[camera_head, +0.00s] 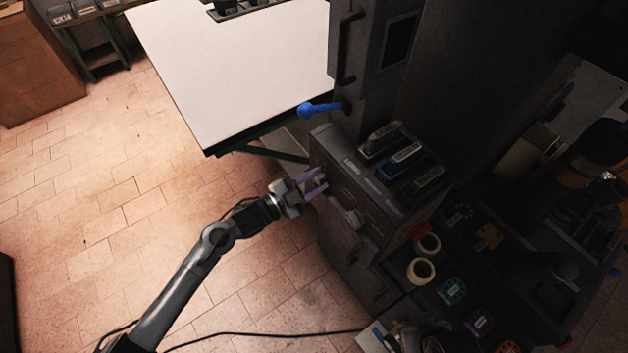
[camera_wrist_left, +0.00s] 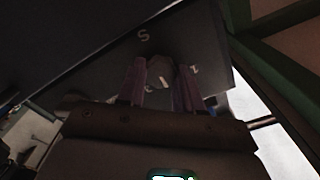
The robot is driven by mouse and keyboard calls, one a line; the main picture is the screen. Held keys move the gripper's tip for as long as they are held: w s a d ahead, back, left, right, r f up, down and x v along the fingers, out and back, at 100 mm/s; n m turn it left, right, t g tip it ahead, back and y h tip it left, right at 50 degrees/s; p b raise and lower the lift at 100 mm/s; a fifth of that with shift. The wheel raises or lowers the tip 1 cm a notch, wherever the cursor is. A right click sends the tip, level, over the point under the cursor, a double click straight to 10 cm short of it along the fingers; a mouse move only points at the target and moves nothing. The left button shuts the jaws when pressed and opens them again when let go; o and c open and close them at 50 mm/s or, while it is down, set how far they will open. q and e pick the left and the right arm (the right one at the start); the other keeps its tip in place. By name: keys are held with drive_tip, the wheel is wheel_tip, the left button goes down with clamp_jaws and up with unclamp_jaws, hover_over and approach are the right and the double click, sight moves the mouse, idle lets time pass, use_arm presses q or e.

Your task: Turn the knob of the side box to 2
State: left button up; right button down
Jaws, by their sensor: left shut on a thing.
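The side box (camera_head: 345,160) is the dark grey cabinet at the picture's middle, with its front panel facing my left arm. My left gripper (camera_head: 318,184), with purple fingers, reaches this panel from the left and is shut on a small knob. The knob (camera_wrist_left: 160,73) shows between the two fingers in the left wrist view, with a pale mark on it. A pale character, perhaps a 2 or 5, stands above the knob, and a smaller one to its right. The exact setting is too dark to read. My right gripper is not in view.
A second, pale knob (camera_head: 352,217) sits lower right on the panel. A blue-handled lever (camera_head: 318,109) sticks out above the box. A white table (camera_head: 235,75) stands behind. Tape rolls (camera_head: 421,271) lie on the right. The tiled floor at left is clear apart from a cable.

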use_arm(q)
drive_tip(key=o, duration=1)
drive_tip(key=shift+o, duration=0.2)
drive_tip(key=shift+s+a, duration=0.3)
drive_tip(key=shift+a, duration=0.2)
drive_tip(key=p+v, duration=0.3)
drive_tip(key=v, duration=0.6)
drive_tip(key=shift+s+a, duration=0.2)
drive_tip(key=shift+a, duration=0.05)
drive_tip(key=shift+a+r, duration=0.1)
